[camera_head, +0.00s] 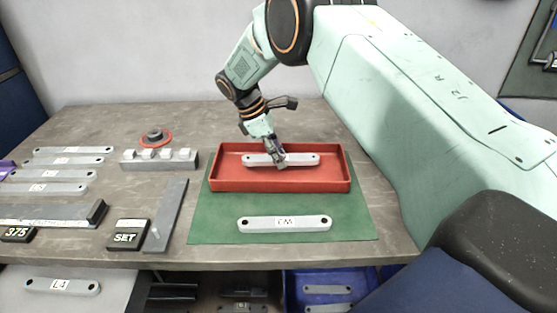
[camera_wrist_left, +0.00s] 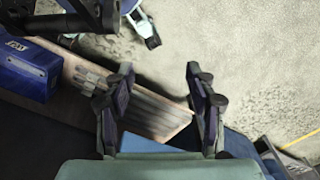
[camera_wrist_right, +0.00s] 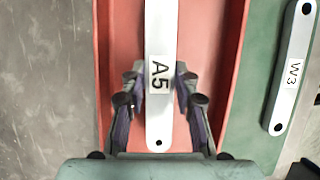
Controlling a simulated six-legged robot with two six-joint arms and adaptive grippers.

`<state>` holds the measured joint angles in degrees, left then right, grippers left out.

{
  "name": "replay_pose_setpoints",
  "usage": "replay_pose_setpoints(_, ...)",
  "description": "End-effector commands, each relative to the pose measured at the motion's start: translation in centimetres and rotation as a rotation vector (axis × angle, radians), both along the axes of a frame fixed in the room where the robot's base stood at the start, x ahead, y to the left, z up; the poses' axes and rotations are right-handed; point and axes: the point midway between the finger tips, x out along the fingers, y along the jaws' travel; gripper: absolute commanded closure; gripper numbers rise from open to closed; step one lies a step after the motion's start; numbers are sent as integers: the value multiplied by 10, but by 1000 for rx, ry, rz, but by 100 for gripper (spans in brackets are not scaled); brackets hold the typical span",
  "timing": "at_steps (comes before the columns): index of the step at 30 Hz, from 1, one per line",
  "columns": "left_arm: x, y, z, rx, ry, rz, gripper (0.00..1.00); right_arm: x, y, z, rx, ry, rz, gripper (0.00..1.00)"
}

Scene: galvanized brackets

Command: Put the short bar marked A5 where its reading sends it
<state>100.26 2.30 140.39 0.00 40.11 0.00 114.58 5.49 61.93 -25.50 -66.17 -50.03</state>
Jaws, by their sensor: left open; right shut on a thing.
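The short bar marked A5 (camera_wrist_right: 159,120) is pale grey with a hole at its end. In the head view the bar (camera_head: 258,159) lies lengthwise within the outline of the red tray (camera_head: 230,183). I cannot tell whether it touches the tray's floor. My right gripper (camera_head: 279,160) is shut on it near the middle, from above. In the right wrist view the fingers (camera_wrist_right: 160,80) stand on both sides of the bar, beside its label. My left gripper (camera_wrist_left: 160,90) is open and empty in the left wrist view, away from the bench top; the head view does not show it.
The tray stands on a green mat (camera_head: 215,225) with a bar marked W3 (camera_head: 255,223) in front. Left are several labelled bars (camera_head: 70,161), a block with pale pads (camera_head: 160,160), a 375 display (camera_head: 18,234) and a SET block (camera_head: 126,237). A blue bin (camera_head: 320,285) is below.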

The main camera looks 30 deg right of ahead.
Motion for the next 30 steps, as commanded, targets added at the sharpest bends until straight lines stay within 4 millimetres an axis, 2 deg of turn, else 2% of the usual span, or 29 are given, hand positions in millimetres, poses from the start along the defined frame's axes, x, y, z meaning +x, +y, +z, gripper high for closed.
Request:
replay_pose_setpoints(1,0,0,-2,0,0,0,44,0,0,-9,0,1,0,100)
replay_pose_setpoints(4,0,0,-3,0,0,0,44,1,-1,-18,0,1,0,100)
replay_pose_setpoints(28,0,0,-4,0,0,0,44,-2,0,-35,6,5,-3,100)
replay_pose_setpoints(29,0,0,-4,0,0,0,44,-2,0,-35,6,6,-4,68)
replay_pose_setpoints(30,0,0,-4,0,0,0,44,-2,0,-35,6,6,-4,65)
